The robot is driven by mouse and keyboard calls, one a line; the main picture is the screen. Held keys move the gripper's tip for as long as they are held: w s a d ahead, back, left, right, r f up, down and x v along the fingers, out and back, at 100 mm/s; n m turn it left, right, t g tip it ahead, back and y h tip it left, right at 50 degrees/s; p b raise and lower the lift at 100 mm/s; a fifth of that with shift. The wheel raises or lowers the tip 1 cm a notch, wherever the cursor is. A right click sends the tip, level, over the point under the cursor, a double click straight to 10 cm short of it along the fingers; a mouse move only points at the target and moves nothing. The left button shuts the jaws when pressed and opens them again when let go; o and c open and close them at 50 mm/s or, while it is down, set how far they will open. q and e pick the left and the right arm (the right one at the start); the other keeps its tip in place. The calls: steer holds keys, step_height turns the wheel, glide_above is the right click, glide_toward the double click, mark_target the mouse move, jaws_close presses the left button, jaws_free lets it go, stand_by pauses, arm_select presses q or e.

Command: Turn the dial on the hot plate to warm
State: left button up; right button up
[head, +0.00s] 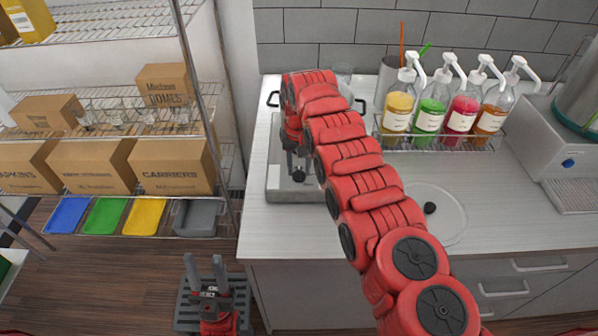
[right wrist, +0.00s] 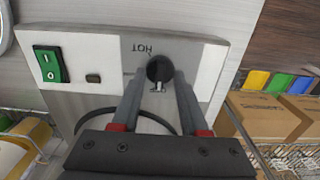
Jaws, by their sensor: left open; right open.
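The hot plate (head: 279,188) stands at the left end of the counter, largely covered by my right arm. Its black round dial (head: 298,174) is on the front part. In the right wrist view the dial (right wrist: 160,68) has a light pointer mark at its lower edge, and the word HOT reads upside down above it. My right gripper (right wrist: 161,75) is open, with one finger on each side of the dial; contact cannot be told. My left gripper (head: 206,262) is open and empty, low in front of the shelf and counter.
A green rocker switch (right wrist: 50,64) sits on the same panel. Behind my arm a pot handle (head: 272,98) shows. Pump bottles (head: 431,107) stand in a rack to the right. A wire shelf with boxes (head: 177,166) is at the left.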

steer(key=shift+s, duration=0.1)
steer(key=shift+c, duration=0.3)
jaws_close()
